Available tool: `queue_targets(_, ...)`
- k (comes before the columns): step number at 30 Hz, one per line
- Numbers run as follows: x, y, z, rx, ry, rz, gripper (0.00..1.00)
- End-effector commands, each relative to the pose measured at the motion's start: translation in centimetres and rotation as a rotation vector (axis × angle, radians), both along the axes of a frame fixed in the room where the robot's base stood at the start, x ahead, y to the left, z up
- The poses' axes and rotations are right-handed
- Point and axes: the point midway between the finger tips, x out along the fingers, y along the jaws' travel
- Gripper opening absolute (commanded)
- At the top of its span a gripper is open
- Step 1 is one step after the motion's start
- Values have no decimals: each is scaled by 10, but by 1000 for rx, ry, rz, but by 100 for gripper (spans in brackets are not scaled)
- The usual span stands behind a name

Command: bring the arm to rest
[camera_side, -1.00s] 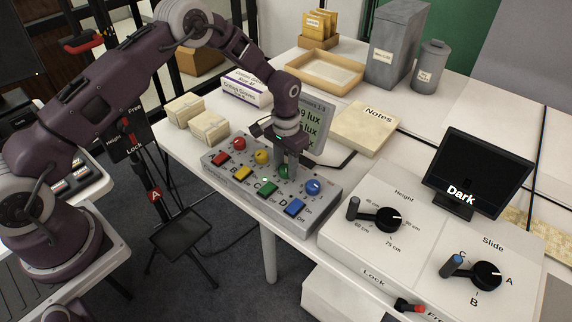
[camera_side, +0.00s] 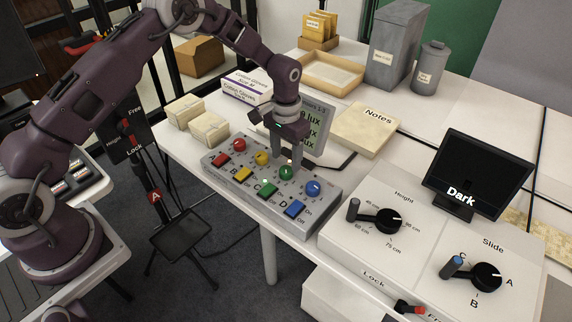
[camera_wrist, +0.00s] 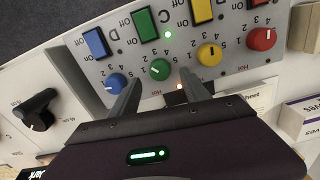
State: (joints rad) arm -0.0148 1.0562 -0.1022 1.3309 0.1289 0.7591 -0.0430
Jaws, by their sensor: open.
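My gripper (camera_side: 288,160) is open and empty, pointing down just above the back part of the grey control box (camera_side: 222,174). The box carries red, yellow, green and blue rocker switches and round knobs. The green knob (camera_side: 286,173) is just below my fingertips in the side view. In the wrist view my gripper (camera_wrist: 162,88) has its fingers spread, and the green knob (camera_wrist: 160,69) shows between and beyond the tips, apart from them. A green light glows beside the green switch (camera_wrist: 146,25). The screen behind the box is partly hidden by my gripper.
Behind the box lie a Notes box (camera_side: 366,130) and a wooden tray (camera_side: 332,72). Two small cream boxes stand at the left, near a glove box (camera_side: 246,88). A Height and Slide panel (camera_side: 350,250) and a Dark monitor (camera_side: 478,172) stand at the right.

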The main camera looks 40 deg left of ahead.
Motion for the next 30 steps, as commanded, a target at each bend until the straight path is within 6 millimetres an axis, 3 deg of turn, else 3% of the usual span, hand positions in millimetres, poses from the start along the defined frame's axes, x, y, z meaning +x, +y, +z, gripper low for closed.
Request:
queue_targets(4, 0, 0, 24, 1, 0, -1, 55)
queue_targets(14, -1, 0, 31, 0, 1, -1, 55)
queue_targets(17, -2, 1, 48, 3, -14, -2, 55)
queue_targets(20, -16, 3, 106, 10, -66, -1, 55)
queue_targets(23, -52, 8, 182, 19, -138, 6, 55)
queue_targets(27, -130, 14, 264, 25, -244, 26, 55)
queue_targets(30, -198, 17, 298, 20, -323, 45, 55)
